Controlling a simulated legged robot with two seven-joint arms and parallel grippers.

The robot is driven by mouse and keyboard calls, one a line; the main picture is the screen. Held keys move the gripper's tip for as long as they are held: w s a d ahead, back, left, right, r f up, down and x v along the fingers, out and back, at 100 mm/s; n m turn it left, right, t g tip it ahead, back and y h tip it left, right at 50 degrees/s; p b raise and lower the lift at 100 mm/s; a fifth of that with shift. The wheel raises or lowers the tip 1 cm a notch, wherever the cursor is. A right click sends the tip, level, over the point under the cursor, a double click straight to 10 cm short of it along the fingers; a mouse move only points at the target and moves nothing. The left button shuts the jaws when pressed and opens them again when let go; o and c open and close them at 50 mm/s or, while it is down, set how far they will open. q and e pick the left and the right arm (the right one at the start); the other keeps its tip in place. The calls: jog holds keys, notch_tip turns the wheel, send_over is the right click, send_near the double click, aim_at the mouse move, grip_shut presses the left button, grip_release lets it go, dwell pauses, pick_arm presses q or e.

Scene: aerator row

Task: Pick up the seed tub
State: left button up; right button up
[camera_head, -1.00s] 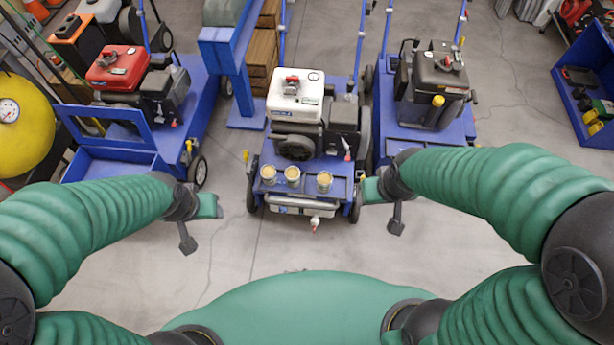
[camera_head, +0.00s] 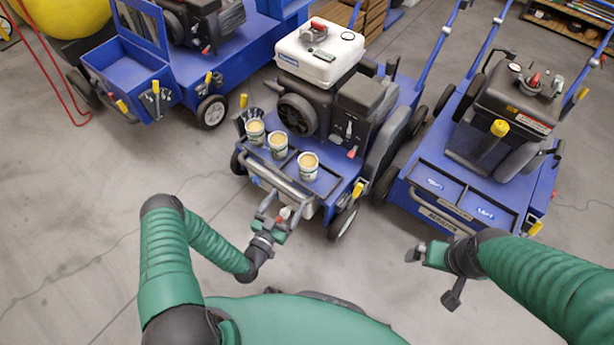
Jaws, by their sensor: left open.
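Three small open tubs with pale tan contents stand upright in a slanting row on the blue front deck of the middle aerator (camera_head: 330,182): a left tub (camera_head: 255,133), a middle tub (camera_head: 278,146) and a right tub (camera_head: 308,167). I cannot tell which is the seed tub. My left gripper (camera_head: 272,204) is open and empty, just in front of the aerator's front bar and below the tubs, apart from them. My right gripper (camera_head: 414,253) is over the floor in front of the right aerator; its jaws are too unclear to read.
A grey front bar (camera_head: 268,178) crosses the aerator's front, before the tubs. A white-topped engine (camera_head: 320,55) stands close behind them. A right aerator (camera_head: 455,195) and a left blue machine (camera_head: 180,65) flank it. Grey floor (camera_head: 80,190) is clear at left.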

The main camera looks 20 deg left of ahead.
aim_at(306, 173)
pick_arm(q)
jog(key=w+b, duration=0.1)
jog(key=w, duration=0.2)
jog(key=w+d+b, duration=0.1)
jog(key=w, duration=0.2)
jog(key=w+d+b, duration=0.1)
jog(key=w, duration=0.2)
jog(key=shift+w+d, duration=0.25)
jog(key=shift+w, duration=0.15)
jog(key=w+b, duration=0.4)
jog(key=w, duration=0.2)
jog(key=shift+w+r, duration=0.1)
jog(key=shift+r, duration=0.2)
jog(key=shift+c, duration=0.4)
jog(key=c, duration=1.5)
jog(key=shift+c, duration=0.2)
